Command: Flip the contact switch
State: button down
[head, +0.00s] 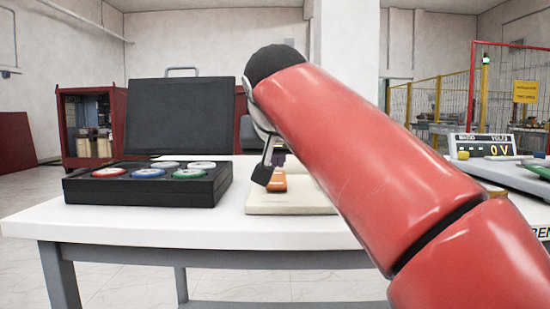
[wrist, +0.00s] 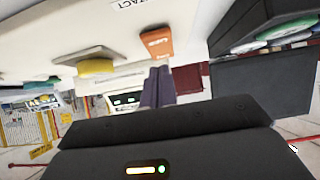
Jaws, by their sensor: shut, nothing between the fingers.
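The contact switch is an orange rocker (head: 277,183) on a pale board (head: 300,204) on the white table. The wrist view, which looks upside down, shows the orange switch (wrist: 157,42) beside part of a printed label. My gripper (wrist: 159,72) has its two dark purplish fingers together with nothing between them. Its tips lie close to one end of the switch in the wrist view. I cannot tell whether they touch it. In the head view my red arm hides most of the gripper.
A black case (head: 150,190) with several coloured discs and an upright lid stands left of the board. A meter (head: 484,147) reading 0 V stands at the right. A yellow knob (wrist: 96,67) shows in the wrist view. The table's front left is clear.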

jog(key=w+r+p+v, duration=0.1)
jog(key=p+v, duration=0.1)
jog(key=v, duration=0.9)
jog(key=shift+s+r, duration=0.2)
jog(key=shift+r, duration=0.05)
